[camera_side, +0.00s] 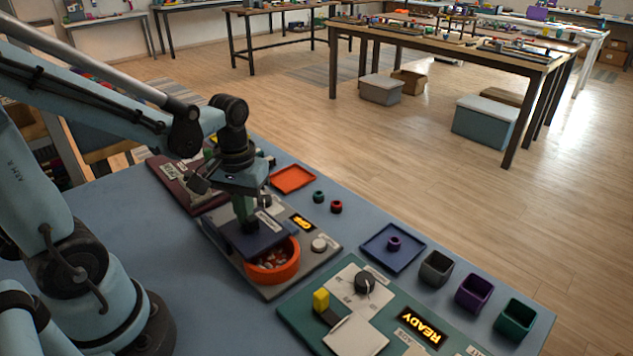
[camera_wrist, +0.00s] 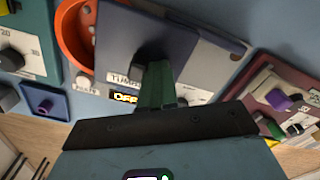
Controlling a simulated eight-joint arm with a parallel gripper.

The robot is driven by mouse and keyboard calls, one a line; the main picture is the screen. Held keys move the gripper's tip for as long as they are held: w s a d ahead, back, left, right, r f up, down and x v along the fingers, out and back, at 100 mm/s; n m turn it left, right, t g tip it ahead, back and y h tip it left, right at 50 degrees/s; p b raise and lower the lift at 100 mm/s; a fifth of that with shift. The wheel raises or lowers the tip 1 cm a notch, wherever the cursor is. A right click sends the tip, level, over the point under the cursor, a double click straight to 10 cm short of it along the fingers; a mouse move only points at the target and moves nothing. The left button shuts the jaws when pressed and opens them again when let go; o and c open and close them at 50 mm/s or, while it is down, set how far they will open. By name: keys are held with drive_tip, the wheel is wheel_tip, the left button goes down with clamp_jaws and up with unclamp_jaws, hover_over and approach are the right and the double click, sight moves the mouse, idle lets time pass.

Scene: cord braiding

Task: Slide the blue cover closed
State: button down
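The blue cover (camera_side: 258,238) is a flat dark slab lying partly over a round orange bowl (camera_side: 291,270). The bowl's front part is uncovered and shows small pale and red pieces inside. In the wrist view the cover (camera_wrist: 205,57) lies beside the bowl (camera_wrist: 68,42) and overlaps its edge. My gripper (camera_side: 244,222) stands over the cover with its green fingers pointing down. In the wrist view the fingers (camera_wrist: 153,70) are close together at a dark knob-like part on the cover. The fingers partly hide that part, and their exact contact is hard to see.
A grey panel (camera_side: 322,262) with a lit display and a pale knob (camera_side: 319,244) lies beside the bowl. A green panel (camera_side: 299,318) reading READY is in front. A blue tray (camera_side: 381,262), an orange tray (camera_side: 292,179) and several small square cups stand to the right.

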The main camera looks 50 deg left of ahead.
sight(257, 233)
drive_tip(key=shift+d, duration=2.5)
drive_tip(key=shift+a, duration=0.15)
drive_tip(key=shift+a, duration=0.5)
wheel_tip(257, 233, up, 11)
